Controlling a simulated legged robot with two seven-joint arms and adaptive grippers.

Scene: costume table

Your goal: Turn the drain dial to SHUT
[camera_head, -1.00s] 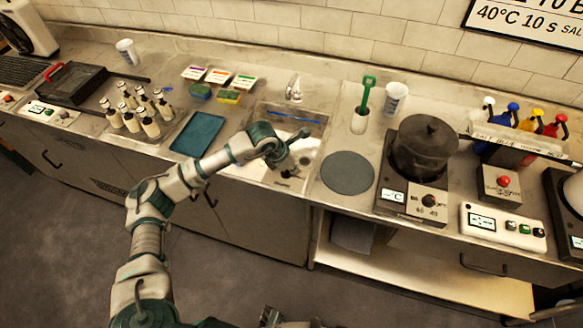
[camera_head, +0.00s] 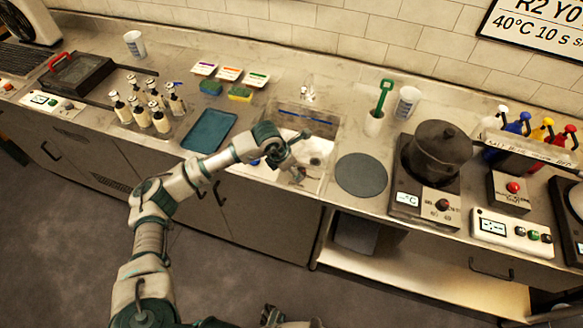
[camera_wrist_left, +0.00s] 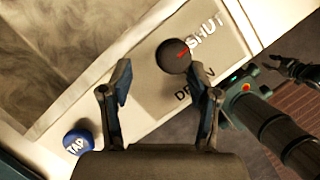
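The drain dial (camera_wrist_left: 174,56) is a dark round knob on a light panel in the left wrist view. Its red mark points toward the word SHUT; the word DRAIN is printed beside it. My left gripper (camera_wrist_left: 165,88) is open, with its fingers apart and the dial showing just beyond the gap between the tips. I see no contact with the dial. In the head view my left gripper (camera_head: 297,172) is at the sink's front edge and hides the dial. A dark gripper-like end (camera_wrist_left: 297,70), likely my right one, shows in the wrist view; its finger state is unclear.
A blue TAP knob (camera_wrist_left: 78,142) is left of the dial. The sink (camera_head: 322,128) lies behind the gripper. A teal tray (camera_head: 209,130) is to its left, and a round grey mat (camera_head: 361,175) and a hotplate with a pot (camera_head: 437,150) to its right.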

